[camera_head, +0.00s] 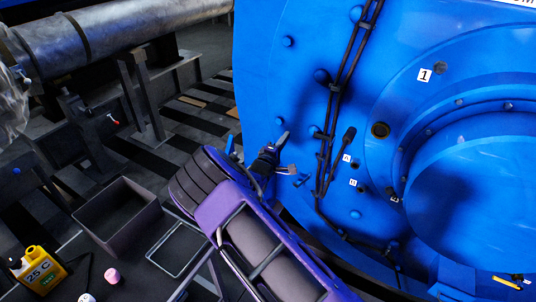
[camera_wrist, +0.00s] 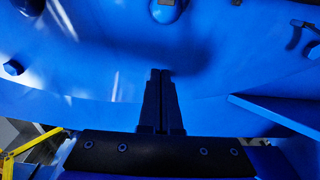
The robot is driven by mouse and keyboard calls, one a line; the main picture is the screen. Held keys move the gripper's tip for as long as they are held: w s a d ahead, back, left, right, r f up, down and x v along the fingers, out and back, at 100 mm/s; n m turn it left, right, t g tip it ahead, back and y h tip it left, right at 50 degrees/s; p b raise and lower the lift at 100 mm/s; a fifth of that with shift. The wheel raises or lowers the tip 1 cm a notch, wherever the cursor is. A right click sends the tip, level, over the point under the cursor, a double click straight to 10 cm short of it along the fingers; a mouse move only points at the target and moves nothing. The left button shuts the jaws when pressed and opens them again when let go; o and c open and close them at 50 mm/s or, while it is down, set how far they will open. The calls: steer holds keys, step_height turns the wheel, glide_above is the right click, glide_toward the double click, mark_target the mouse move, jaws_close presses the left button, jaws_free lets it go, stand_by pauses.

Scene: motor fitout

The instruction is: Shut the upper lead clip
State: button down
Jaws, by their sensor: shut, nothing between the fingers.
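The black leads (camera_head: 347,75) run down the blue motor face in the head view, with small dark clips along them. One clip (camera_head: 334,88) sits on the upper part of the leads; I cannot tell whether it is open or shut. My gripper (camera_head: 283,137) is left of the leads and lower than that clip, apart from it. In the wrist view my gripper (camera_wrist: 160,75) has its two dark fingers together and empty, in front of bare blue surface. A small dark hooked part (camera_wrist: 298,32) shows at the upper right there; I cannot tell if it is a clip.
Blue bolt heads (camera_head: 288,42) stand out from the motor (camera_head: 285,85). A blue ledge (camera_wrist: 270,108) juts in at the wrist view's right. An open grey bin (camera_head: 117,215) and a yellow bottle (camera_head: 40,270) stand at the lower left. A metal shaft (camera_head: 110,35) lies behind.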

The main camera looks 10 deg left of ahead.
steer(key=a+v, duration=0.1)
steer(key=v, duration=0.8)
steer(key=shift+a+p, duration=0.2)
steer(key=shift+p, duration=0.1)
